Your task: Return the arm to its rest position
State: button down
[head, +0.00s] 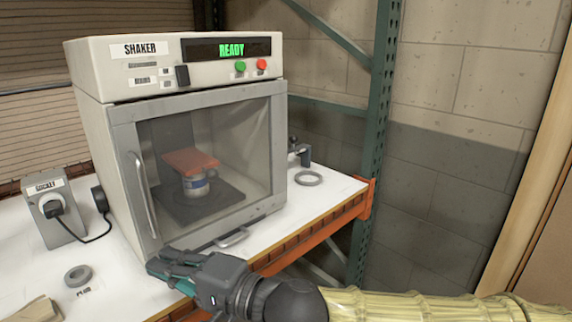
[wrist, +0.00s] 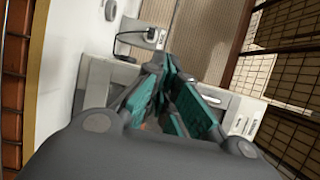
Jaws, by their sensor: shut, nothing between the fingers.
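My gripper (head: 168,273) is in front of the shaker's lower front edge in the head view, near the front of the white bench. Its teal-padded fingers also show in the wrist view (wrist: 168,72), close together at the tips with nothing between them. My arm reaches in from the lower right, in a pale yellow ribbed sleeve. The shaker (head: 90,70) stands on the bench with its glass door closed and its display reading READY. Inside it, a can (head: 196,186) sits under an orange plate (head: 190,161).
The bench (head: 330,195) has an orange front beam. A socket box (head: 50,205) with a plugged-in cord stands left of the shaker. A grey ring (head: 78,275) lies at front left, another ring (head: 308,178) at right. A green rack post (head: 378,130) rises behind the bench's right end.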

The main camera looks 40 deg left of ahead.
notch_tip(320, 180, down, 14)
jog(key=s+d+h, duration=0.2)
jog(key=h, duration=0.1)
jog(key=d+f+m+t+h+p, duration=0.1)
jog(key=d+f+h, duration=0.2)
jog(key=d+f, duration=0.85)
jog(key=d+f+t+h+p, duration=0.1)
jog(key=d+f+h+p, duration=0.15)
jog(key=d+f, duration=0.9)
jog(key=w+d+f+m+t+h, duration=0.1)
jog(key=d+f+h, duration=0.2)
jog(key=d+f, duration=0.5)
jog(key=w+d+f+t+h, duration=0.1)
jog(key=w+d+f+h, duration=0.1)
jog(key=d+f, duration=0.55)
jog(key=w+d+r+m+h+p, duration=0.1)
jog(key=d+h, duration=0.3)
jog(key=d, duration=1.9)
jog(key=shift+w+r+t, duration=0.25)
jog(key=shift+w+t, duration=0.05)
jog(key=shift+w, duration=0.35)
jog(key=shift+w, duration=0.1)
